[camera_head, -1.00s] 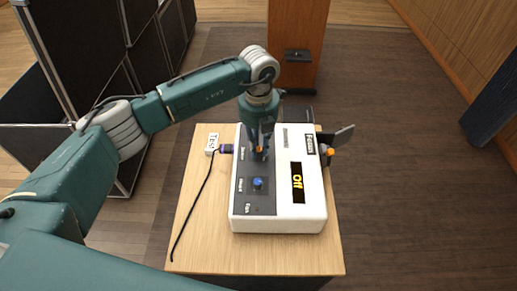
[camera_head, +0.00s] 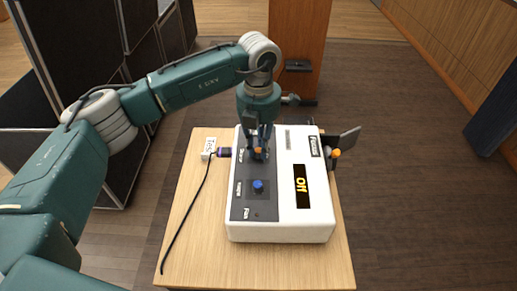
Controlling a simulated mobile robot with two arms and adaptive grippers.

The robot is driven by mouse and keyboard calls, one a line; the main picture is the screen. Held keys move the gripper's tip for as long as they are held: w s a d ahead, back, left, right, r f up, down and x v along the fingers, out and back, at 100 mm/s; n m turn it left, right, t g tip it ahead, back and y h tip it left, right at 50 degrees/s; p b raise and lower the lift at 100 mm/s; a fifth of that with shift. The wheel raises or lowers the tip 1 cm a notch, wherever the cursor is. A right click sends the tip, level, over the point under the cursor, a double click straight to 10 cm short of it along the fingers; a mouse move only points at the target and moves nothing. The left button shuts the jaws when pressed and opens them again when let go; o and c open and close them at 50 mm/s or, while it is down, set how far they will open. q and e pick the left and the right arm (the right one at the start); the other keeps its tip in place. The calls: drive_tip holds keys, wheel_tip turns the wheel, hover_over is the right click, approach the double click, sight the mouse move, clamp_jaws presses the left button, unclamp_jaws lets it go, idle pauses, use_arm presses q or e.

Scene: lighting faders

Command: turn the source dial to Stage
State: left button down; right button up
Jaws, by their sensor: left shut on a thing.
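A white control box (camera_head: 285,230) lies on a wooden table, with a dark panel along its left part. My left gripper (camera_head: 258,152) points down at the far part of this panel and is shut on an orange-marked dial there. The fingers hide most of this dial, and I cannot read its setting. A blue knob (camera_head: 258,186) stands nearer on the same panel, clear of the gripper. The display (camera_head: 302,186) on the box reads "Off" in yellow. The small panel labels are too small to read surely. My right gripper is not in view.
A small white tag (camera_head: 209,147) and a black cable (camera_head: 188,218) lie on the table (camera_head: 195,245) left of the box. A grey paddle (camera_head: 345,139) with an orange ball sticks out at the box's right side. Black cases stand at the back left.

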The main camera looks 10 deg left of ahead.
sight(258, 150)
use_arm(q)
drive_tip(key=shift+w+r, duration=0.1)
drive_tip(key=shift+r, duration=0.05)
drive_tip(key=c, duration=1.6)
unclamp_jaws()
wheel_tip(258, 150, up, 12)
drive_tip(key=shift+f, duration=0.1)
